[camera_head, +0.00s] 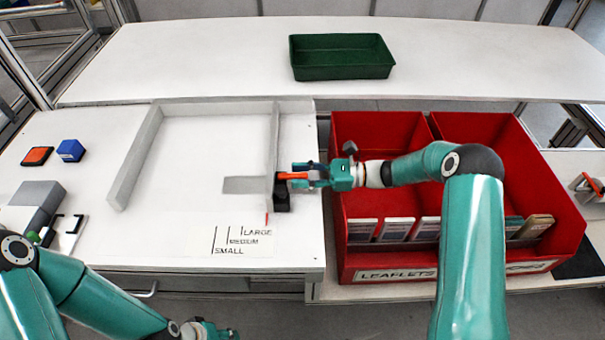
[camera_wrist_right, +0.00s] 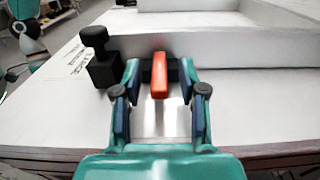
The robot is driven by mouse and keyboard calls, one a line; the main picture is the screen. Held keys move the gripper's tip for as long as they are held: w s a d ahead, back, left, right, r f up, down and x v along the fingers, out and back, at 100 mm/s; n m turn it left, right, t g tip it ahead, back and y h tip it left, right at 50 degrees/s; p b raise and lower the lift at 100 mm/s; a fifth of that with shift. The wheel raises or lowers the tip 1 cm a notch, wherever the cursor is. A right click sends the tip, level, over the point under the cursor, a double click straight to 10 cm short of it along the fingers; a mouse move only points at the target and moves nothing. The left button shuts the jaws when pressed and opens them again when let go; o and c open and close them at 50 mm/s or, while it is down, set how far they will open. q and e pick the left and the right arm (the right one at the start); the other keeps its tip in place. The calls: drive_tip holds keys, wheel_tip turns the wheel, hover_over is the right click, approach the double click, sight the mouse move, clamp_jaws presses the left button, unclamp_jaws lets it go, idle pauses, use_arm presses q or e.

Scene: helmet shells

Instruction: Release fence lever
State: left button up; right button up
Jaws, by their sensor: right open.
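The fence lever is an orange-red bar (camera_head: 292,175) at the fence's black clamp block (camera_head: 281,194) on the white table. In the right wrist view the lever (camera_wrist_right: 159,76) lies between the two fingers of my right gripper (camera_wrist_right: 160,88). The fingers stand apart on either side of it, with a gap visible on each side. In the head view my right gripper (camera_head: 316,176) reaches the lever from the right. A black knob on a block (camera_wrist_right: 101,62) stands left of the fingers. My left gripper (camera_head: 210,330) is at the bottom edge, mostly cut off.
The white fence rail (camera_head: 275,150) runs along the table beside SMALL, MEDIUM and LARGE marks. Red bins (camera_head: 384,262) with leaflets stand close under my right arm. A green tray (camera_head: 341,72) sits at the back. A blue block (camera_head: 70,150) lies left.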

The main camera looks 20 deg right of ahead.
drive_tip(key=shift+c, duration=0.4)
clamp_jaws()
drive_tip(key=shift+r, duration=0.15)
